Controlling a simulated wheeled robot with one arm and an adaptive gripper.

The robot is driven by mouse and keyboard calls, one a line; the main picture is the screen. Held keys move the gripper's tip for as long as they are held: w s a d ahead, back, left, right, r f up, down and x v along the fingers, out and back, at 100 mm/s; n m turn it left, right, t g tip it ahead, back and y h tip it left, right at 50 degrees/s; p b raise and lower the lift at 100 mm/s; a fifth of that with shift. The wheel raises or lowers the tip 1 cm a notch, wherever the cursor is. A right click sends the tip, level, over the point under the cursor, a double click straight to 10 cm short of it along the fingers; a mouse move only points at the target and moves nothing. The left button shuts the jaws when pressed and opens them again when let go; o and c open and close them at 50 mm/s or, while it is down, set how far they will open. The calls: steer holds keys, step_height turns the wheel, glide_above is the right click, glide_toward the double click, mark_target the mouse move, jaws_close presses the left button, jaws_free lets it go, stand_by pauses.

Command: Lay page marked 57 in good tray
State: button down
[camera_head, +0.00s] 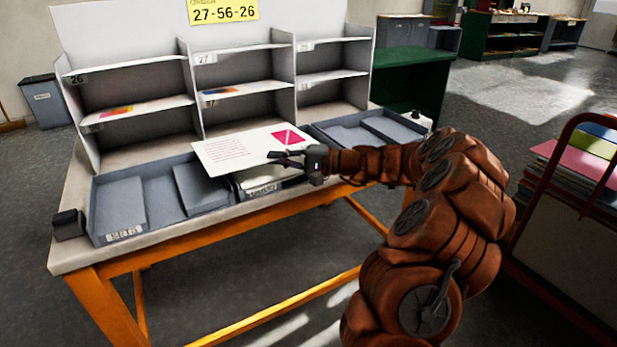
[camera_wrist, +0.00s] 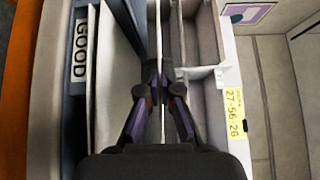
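A white page with pink text lines and a pink square (camera_head: 232,152) is in my gripper (camera_head: 287,160), above the front trays. No number is readable on it. In the wrist view, my gripper (camera_wrist: 162,92) is shut on the page (camera_wrist: 160,50), which shows edge-on as a thin white line. The tray labelled GOOD (camera_wrist: 80,48) lies at left in the wrist view, with white paper inside. In the head view a labelled tray (camera_head: 262,190) with white sheets sits just below my gripper; its label is too small to read surely. The held page partly hides it.
A grey tray (camera_head: 125,233) with dividers stands at the table's left front, and another (camera_head: 365,131) at right. Shelves (camera_head: 190,60) with numbered labels rise behind, some holding pages. A yellow sign (camera_head: 223,12) reads 27-56-26. A rack of coloured sheets (camera_head: 575,165) stands at right.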

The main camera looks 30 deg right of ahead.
steer(key=s+d+b, duration=0.3)
steer(key=d, duration=0.4)
steer(key=shift+f+b, duration=0.3)
steer(key=shift+b, duration=0.1)
steer(key=shift+s+f+b, duration=0.1)
steer(key=shift+f+b, duration=1.3)
steer(key=shift+f, duration=0.75)
steer(key=c, duration=1.2)
jaws_free()
steer(key=shift+c, duration=0.2)
steer(key=shift+s, duration=0.1)
steer(key=v, duration=1.2)
steer(key=shift+a, duration=0.15)
